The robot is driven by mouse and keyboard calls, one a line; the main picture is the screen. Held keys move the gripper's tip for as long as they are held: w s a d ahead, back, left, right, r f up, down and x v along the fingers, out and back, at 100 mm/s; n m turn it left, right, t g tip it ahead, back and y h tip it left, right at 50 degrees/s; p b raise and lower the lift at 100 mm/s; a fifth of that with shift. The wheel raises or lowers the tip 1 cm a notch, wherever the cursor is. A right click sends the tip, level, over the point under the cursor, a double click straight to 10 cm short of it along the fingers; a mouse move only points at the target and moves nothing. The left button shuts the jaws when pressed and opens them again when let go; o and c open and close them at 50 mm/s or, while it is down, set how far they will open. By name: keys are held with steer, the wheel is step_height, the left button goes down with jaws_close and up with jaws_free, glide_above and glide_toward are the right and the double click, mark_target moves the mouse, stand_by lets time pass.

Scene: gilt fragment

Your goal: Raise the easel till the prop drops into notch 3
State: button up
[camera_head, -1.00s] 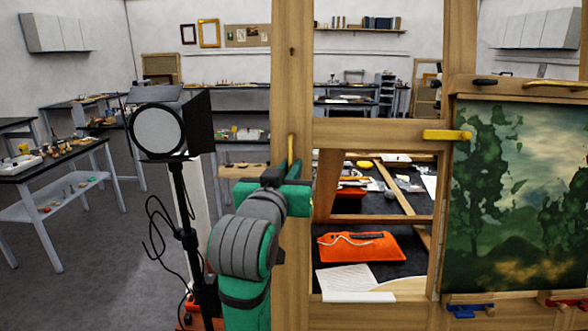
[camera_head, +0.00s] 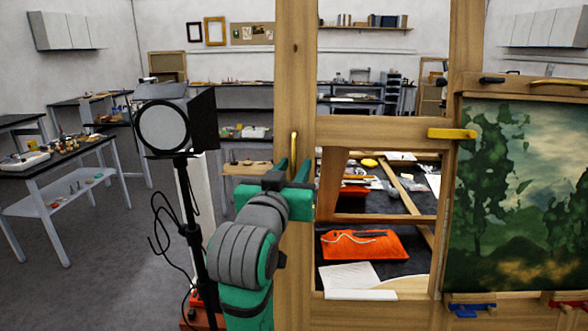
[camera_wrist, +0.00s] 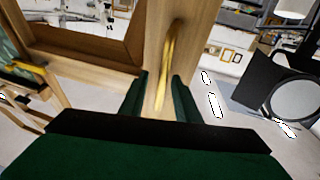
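The wooden easel (camera_head: 296,70) stands in front of me as a tall frame with uprights and crossbars. A slim yellow handle (camera_head: 294,146) is on its left upright; it also shows in the wrist view (camera_wrist: 169,62). My gripper (camera_head: 293,170) is just below and in front of this handle. In the wrist view my gripper (camera_wrist: 161,92) is open, with a finger on each side of the handle's lower part and the upright behind it. I cannot tell whether the fingers touch it. I cannot make out the prop or its notches.
A studio lamp (camera_head: 165,125) on a black stand with cables is close on the left. A landscape painting (camera_head: 520,200) fills the right. An orange pouch (camera_head: 375,243) lies on a dark table behind the frame. Floor (camera_head: 100,270) is clear at left.

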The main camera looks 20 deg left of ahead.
steer(key=s+d, duration=0.2)
steer(key=s, duration=0.8)
steer(key=shift+s+f, duration=0.2)
steer(key=shift+s, duration=0.1)
